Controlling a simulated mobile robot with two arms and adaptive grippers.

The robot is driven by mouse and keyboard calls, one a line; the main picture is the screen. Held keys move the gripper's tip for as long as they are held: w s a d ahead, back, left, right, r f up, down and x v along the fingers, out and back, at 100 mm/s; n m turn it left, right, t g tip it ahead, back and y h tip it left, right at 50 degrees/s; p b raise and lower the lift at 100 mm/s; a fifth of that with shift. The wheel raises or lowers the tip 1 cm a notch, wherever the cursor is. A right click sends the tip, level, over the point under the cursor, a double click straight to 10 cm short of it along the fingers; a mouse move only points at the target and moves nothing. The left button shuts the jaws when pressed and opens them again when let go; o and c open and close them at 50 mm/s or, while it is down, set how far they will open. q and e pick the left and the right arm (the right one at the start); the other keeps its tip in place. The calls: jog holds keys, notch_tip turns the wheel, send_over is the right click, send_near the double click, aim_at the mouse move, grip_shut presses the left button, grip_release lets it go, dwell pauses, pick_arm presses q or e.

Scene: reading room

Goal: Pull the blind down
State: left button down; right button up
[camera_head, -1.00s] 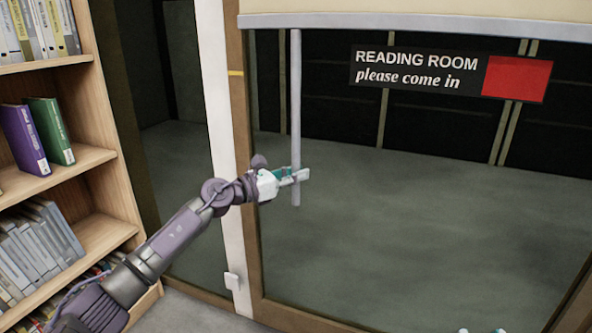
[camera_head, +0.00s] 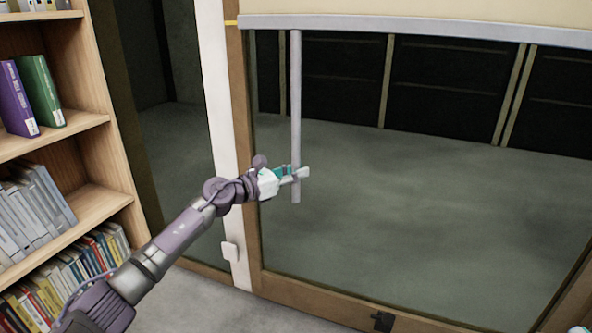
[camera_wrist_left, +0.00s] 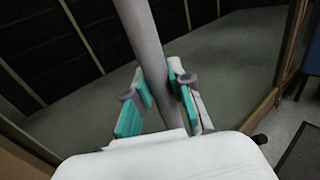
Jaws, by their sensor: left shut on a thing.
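The cream blind (camera_head: 400,10) hangs across the top of the window in the head view. Its grey bottom bar (camera_head: 420,32) is level with the yellow mark (camera_head: 231,23) on the wooden frame. A grey rod (camera_head: 295,100) hangs straight down from the bar near its left end. My left gripper (camera_head: 296,174) is shut on the rod near its lower end. In the left wrist view the rod (camera_wrist_left: 146,45) runs between the two teal-padded fingers. A small white and teal bit at the bottom right corner seems to be my right gripper (camera_head: 578,329); its jaws are not visible.
A bookshelf (camera_head: 102,200) stands at the left, beside my left arm. A wooden window frame (camera_head: 243,180) and a white post (camera_head: 216,130) are close to the arm. The glass below the bar is clear. A black fitting (camera_head: 382,320) is on the bottom rail.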

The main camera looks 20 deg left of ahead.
pick_arm(q)
jog(key=shift+f, duration=0.5)
jog(key=c, duration=1)
grip_release()
jog(key=shift+r, duration=0.15)
jog(key=shift+s+a, duration=0.1)
jog(key=shift+s+a, duration=0.2)
jog(key=shift+s, duration=0.05)
jog(key=v, duration=1.1)
jog(key=shift+s, duration=0.1)
